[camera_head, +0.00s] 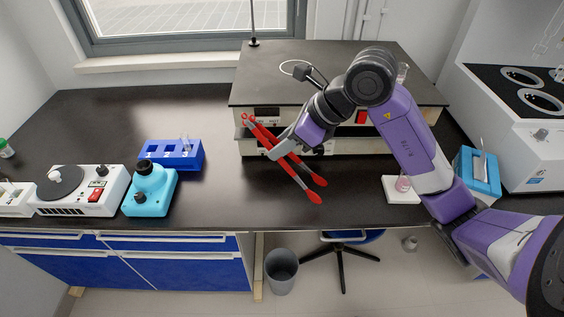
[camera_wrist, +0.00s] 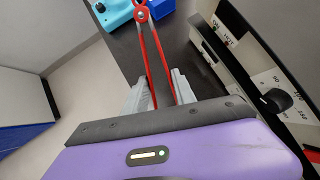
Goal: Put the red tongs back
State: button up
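The red tongs (camera_head: 292,158) are held by my gripper (camera_head: 279,147) in front of the layered black-topped unit. They slant from upper left to lower right over the dark bench. In the wrist view, the two red arms of the tongs (camera_wrist: 160,60) run between the grey fingers of my gripper (camera_wrist: 159,92), and their pivot end points away toward the top. The fingers stand apart with both tong arms between them. The lower ends of the tongs are hidden behind my gripper body in the wrist view.
The layered unit (camera_head: 300,85) stands close behind my gripper. A blue rack (camera_head: 185,162), a cyan device (camera_head: 150,190) and a white stirrer (camera_head: 80,190) stand left. A blue holder (camera_head: 478,172) is right.

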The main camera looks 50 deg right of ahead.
aim_at(289, 156)
notch_tip(289, 156, down, 6)
jog(key=shift+r, duration=0.2)
jog(key=shift+f+b, duration=0.5)
jog(key=shift+b, duration=0.45)
jog(key=o, duration=0.6)
jog(key=shift+c, duration=0.2)
jog(key=shift+r, duration=0.1)
